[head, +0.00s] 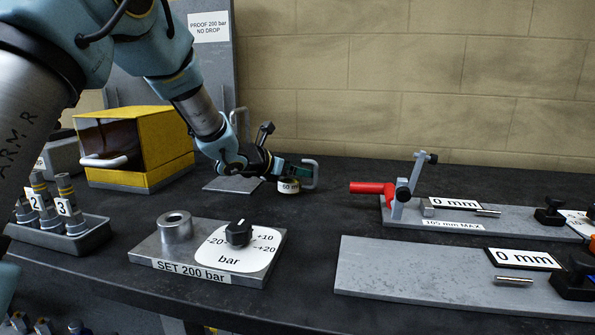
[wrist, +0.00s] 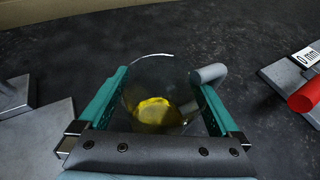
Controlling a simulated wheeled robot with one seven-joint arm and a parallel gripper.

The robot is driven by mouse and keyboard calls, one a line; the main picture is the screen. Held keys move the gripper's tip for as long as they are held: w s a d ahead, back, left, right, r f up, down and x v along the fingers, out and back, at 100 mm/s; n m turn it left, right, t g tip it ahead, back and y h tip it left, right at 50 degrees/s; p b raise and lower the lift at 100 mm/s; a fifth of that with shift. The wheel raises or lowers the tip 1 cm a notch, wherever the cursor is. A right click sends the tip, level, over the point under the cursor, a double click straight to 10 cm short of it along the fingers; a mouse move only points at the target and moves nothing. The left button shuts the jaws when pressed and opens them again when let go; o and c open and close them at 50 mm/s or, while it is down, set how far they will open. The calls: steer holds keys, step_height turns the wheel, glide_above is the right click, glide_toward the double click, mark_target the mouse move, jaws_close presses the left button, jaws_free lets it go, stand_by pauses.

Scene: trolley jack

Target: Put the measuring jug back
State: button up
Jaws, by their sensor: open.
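The measuring jug (head: 289,187) is a small clear vessel with a pale label and a light grey handle, at the back middle of the bench in the head view. In the wrist view the jug (wrist: 155,88) has yellow liquid low inside and its handle points right. It appears to stand upright on the dark bench. My gripper (head: 283,170) is open at the jug. In the wrist view its teal fingers (wrist: 162,88) lie on either side of the jug. Whether either finger touches the glass is unclear. My gripper partly hides the jug in the head view.
A grey plate (head: 232,185) lies left of the jug, with a yellow box (head: 165,143) farther left. A fixture with a red handle (head: 370,188) is to the right. A "SET 200 bar" block (head: 165,262) stands in front. Dark bench between them is clear.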

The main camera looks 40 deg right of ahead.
steer(key=b+v, duration=0.2)
steer(key=v, duration=1)
steer(key=shift+w, duration=0.1)
